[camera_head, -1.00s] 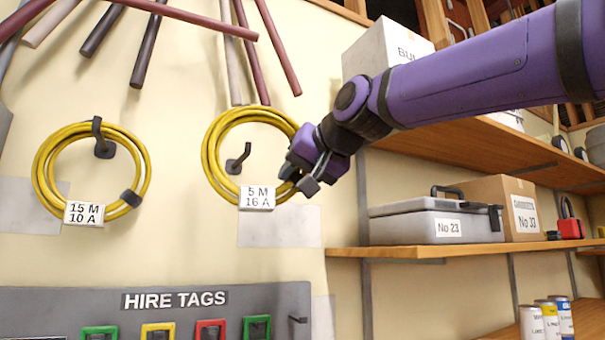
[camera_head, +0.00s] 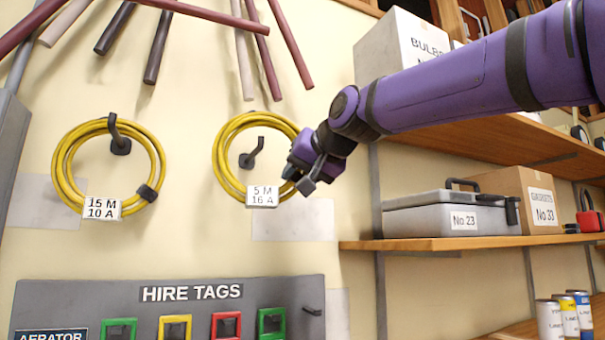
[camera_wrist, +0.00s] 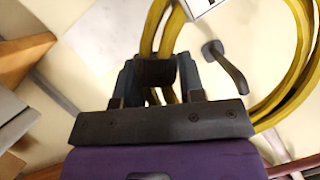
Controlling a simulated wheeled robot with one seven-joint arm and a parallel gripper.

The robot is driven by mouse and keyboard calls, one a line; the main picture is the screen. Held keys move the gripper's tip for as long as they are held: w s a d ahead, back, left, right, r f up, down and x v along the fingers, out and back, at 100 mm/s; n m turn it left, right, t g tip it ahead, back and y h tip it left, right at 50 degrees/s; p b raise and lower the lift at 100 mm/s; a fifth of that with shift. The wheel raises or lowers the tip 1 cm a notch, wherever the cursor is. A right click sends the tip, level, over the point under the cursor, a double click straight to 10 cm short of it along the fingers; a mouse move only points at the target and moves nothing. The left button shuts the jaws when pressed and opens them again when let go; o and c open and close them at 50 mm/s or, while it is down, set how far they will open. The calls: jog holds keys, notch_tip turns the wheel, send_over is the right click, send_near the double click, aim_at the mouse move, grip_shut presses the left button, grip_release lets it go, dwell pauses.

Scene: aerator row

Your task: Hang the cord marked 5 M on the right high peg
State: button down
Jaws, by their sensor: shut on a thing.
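The yellow cord coil (camera_head: 219,160) with the white tag "5 M 16 A" (camera_head: 262,196) is in front of the wall on the right. My gripper (camera_head: 291,174) is shut on the coil's right side. In the wrist view the cord (camera_wrist: 150,35) passes between the fingers (camera_wrist: 157,78), with a dark band there. The right high peg (camera_head: 250,158) shows inside the loop, and also in the wrist view (camera_wrist: 225,65). The coil's top is above the peg with a gap, not resting on it. I cannot tell whether the peg's tip passes through the loop.
Another yellow coil (camera_head: 62,165), tagged "15 M 10 A", hangs on the left peg (camera_head: 119,145). Poles hang above. The HIRE TAGS board (camera_head: 60,296) is below. A shelf (camera_head: 420,243) with a grey case (camera_head: 440,214) is to the right.

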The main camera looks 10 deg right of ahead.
jog(key=d+x, duration=0.1)
jog(key=x, duration=0.7)
jog(key=shift+w, duration=0.35)
dwell(0.9)
dwell(0.3)
dwell(0.4)
jog(key=c, duration=0.6)
grip_release()
jog(key=shift+c, duration=0.2)
jog(key=shift+f, duration=0.1)
jog(key=v, duration=1)
jog(key=shift+s, duration=0.35)
